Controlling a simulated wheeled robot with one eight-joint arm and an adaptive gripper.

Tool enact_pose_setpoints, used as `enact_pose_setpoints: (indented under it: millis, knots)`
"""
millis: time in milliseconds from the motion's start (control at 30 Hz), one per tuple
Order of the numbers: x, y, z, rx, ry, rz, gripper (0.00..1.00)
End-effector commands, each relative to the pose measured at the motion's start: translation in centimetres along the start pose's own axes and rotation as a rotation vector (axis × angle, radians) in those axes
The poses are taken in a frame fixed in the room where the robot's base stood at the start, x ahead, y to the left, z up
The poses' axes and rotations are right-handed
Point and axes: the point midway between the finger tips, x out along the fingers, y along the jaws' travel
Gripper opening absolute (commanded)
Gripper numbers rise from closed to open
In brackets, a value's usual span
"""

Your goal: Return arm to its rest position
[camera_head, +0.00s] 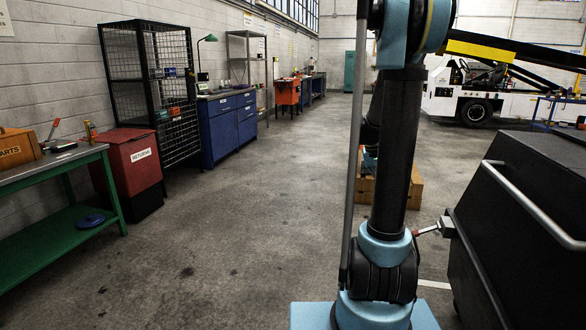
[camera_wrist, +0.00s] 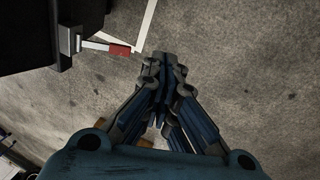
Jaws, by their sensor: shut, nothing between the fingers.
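My arm rises upright in the head view, with blue joints at its base and top and a dark link between them. My gripper (camera_wrist: 163,62) shows in the wrist view with its fingers drawn together at the tips. It is shut and empty, over bare concrete floor. A red-tipped lever (camera_wrist: 110,48) on a dark body is up and left of the fingertips there, apart from them. The same lever (camera_head: 428,230) shows just right of my arm's lower joint in the head view. My gripper is not clearly seen in the head view, where the arm hides much.
A black cart (camera_head: 530,190) with a pale handrail stands close on the right. A wooden crate (camera_head: 416,188) is behind my arm. A green bench (camera_head: 60,160), red returns bin (camera_head: 135,170), wire cage (camera_head: 150,80) and blue cabinet (camera_head: 228,125) line the left. The middle floor is clear.

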Motion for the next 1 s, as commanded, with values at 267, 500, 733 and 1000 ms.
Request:
enact_pose_setpoints:
  millis: [267, 500, 733, 1000]
  knots:
    - [-3.2, -2.0, 6.4, -0.028, 0.029, -0.051, 0.00]
    - [-4.7, -3.7, 11.7, -0.051, 0.054, -0.097, 0.00]
    - [-5.2, -5.3, 16.9, -0.072, 0.076, -0.141, 0.00]
    - [-4.6, -7.2, 22.8, -0.096, 0.101, -0.192, 0.00]
